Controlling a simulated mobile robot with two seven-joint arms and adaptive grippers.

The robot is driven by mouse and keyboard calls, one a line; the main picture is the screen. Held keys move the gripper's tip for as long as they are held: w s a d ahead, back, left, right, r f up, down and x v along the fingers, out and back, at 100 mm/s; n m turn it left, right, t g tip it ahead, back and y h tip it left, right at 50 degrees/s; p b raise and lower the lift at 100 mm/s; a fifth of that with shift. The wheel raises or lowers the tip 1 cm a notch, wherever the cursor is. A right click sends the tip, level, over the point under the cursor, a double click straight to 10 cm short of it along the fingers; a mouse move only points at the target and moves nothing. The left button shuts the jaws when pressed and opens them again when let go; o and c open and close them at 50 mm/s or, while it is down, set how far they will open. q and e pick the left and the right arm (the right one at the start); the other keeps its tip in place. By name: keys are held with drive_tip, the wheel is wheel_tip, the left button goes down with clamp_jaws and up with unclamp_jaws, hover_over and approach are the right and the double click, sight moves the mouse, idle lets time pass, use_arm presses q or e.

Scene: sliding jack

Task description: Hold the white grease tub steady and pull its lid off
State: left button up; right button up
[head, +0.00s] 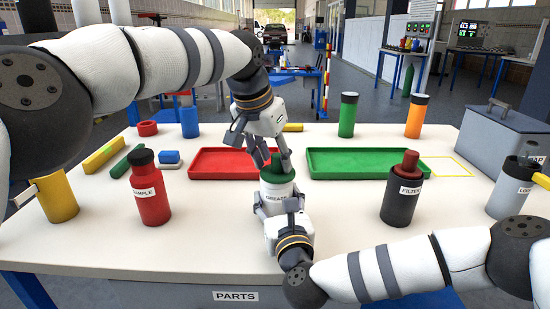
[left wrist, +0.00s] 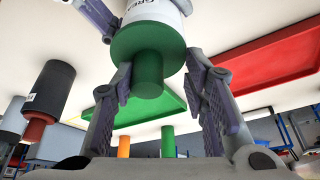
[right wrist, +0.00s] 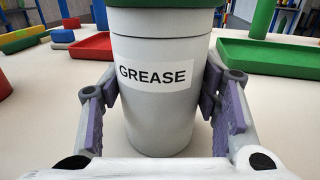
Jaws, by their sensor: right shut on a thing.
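The white grease tub (head: 277,191) stands upright near the middle of the table, with its label facing my right arm. Its green lid (head: 273,173) with a knob sits on top. In the right wrist view the tub (right wrist: 158,115) stands between the pads of my right gripper (right wrist: 161,95), which is shut on its sides. My left gripper (head: 276,160) points down from above, open and empty. In the left wrist view its fingers stand apart on either side of the lid's knob (left wrist: 148,75), with gaps showing. The head view partly hides the knob behind the fingers.
A red tray (head: 218,164) and a green tray (head: 350,164) lie behind the tub. A red sample bottle (head: 149,190) stands to the left and a black filter bottle (head: 400,195) to the right. The table (head: 225,225) is clear around the tub's front.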

sight(278, 153)
use_arm(q)
drive_tip(key=shift+s+d+f, duration=0.2)
drive_tip(key=shift+s+d, duration=0.05)
drive_tip(key=shift+d, duration=0.15)
use_arm(e)
drive_tip(key=shift+a, duration=0.2)
use_arm(q)
drive_tip(key=shift+d+r, duration=0.1)
drive_tip(key=shift+r, duration=0.4)
drive_tip(key=shift+c, duration=1.2)
use_arm(e)
drive_tip(key=shift+s, duration=0.1)
use_arm(q)
drive_tip(key=shift+w+a+r, duration=0.1)
drive_tip(key=shift+a+r, duration=0.1)
drive_tip(key=shift+r, duration=1)
use_arm(e)
drive_tip(key=o, duration=1.4)
drive_tip(key=shift+d, duration=0.1)
drive_tip(key=shift+o, duration=0.2)
